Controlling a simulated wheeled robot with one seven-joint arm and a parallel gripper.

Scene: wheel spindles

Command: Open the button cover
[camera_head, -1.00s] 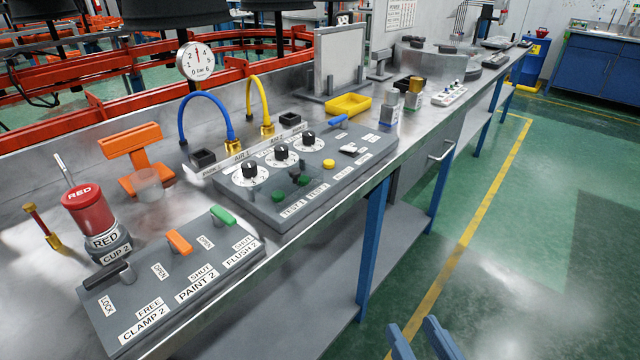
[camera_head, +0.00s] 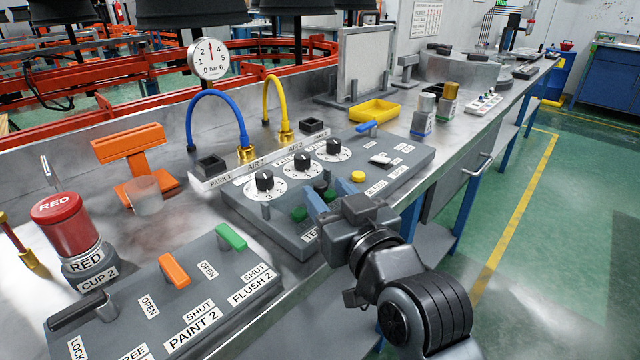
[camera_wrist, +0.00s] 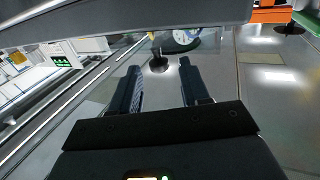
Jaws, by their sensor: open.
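The grey control panel (camera_head: 395,172) lies on the metal bench and carries three round dials with black knobs. In front of the dials are green buttons (camera_head: 299,214), partly hidden behind my gripper. A see-through cover over them cannot be made out clearly. My gripper (camera_head: 327,199) is open, with its blue fingers low over the panel's front edge, by the green buttons. In the wrist view, my gripper's fingers (camera_wrist: 161,78) are apart with nothing seen held between them. Beyond the fingertips are a dark knob (camera_wrist: 158,63) and a white dial (camera_wrist: 183,38).
A yellow button (camera_head: 358,176) and a blue lever (camera_head: 367,127) are on the same panel. Blue and yellow hoses (camera_head: 216,96) arch behind it. A second lever panel (camera_head: 150,290), a red cup (camera_head: 66,224) and an orange stand (camera_head: 131,150) are left. Floor at right is clear.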

